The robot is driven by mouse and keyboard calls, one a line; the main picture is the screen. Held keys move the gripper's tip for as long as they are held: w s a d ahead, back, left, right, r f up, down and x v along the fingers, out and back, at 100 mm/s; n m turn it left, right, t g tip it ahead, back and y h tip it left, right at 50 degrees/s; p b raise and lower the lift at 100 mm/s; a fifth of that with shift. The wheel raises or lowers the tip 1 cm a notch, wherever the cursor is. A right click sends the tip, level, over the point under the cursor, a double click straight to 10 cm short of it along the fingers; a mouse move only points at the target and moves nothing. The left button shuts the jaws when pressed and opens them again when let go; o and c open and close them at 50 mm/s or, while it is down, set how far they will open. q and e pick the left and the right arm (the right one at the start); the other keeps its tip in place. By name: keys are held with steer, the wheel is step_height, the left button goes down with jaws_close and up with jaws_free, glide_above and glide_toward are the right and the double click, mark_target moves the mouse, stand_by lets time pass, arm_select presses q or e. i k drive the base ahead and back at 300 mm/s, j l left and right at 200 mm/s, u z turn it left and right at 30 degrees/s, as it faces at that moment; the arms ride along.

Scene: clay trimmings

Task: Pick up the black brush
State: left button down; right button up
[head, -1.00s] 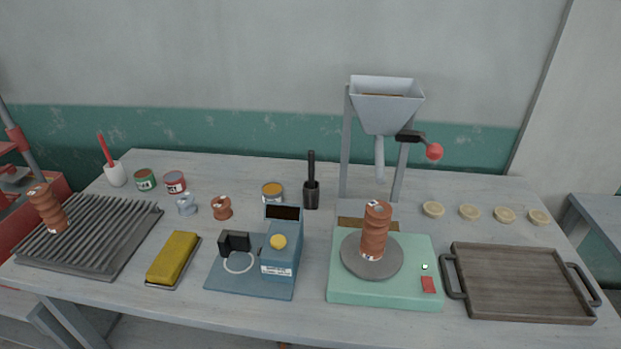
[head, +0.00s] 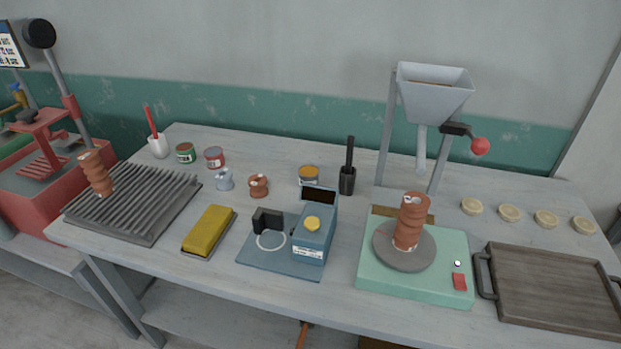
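A black brush (head: 350,153) stands upright in a dark cup (head: 347,182) towards the back middle of the table, left of the hopper stand. Its handle points up and its lower end is hidden in the cup. A second brush, with a red handle (head: 151,119), stands in a white cup (head: 158,147) at the back left. Neither of my grippers is in the head view.
On the table (head: 190,273) are a ribbed grey rack (head: 135,205), a yellow block (head: 209,229), a blue device (head: 315,236), a green wheel base (head: 415,283), a hopper (head: 435,92) and a wooden tray (head: 553,290).

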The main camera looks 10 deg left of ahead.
mark_target(351, 138)
steer(key=i+j, duration=0.2)
steer(key=j, duration=0.15)
steer(key=i+j, duration=0.2)
steer(key=i+j+z, duration=0.1)
steer(key=j, duration=0.35)
steer(key=i, duration=0.05)
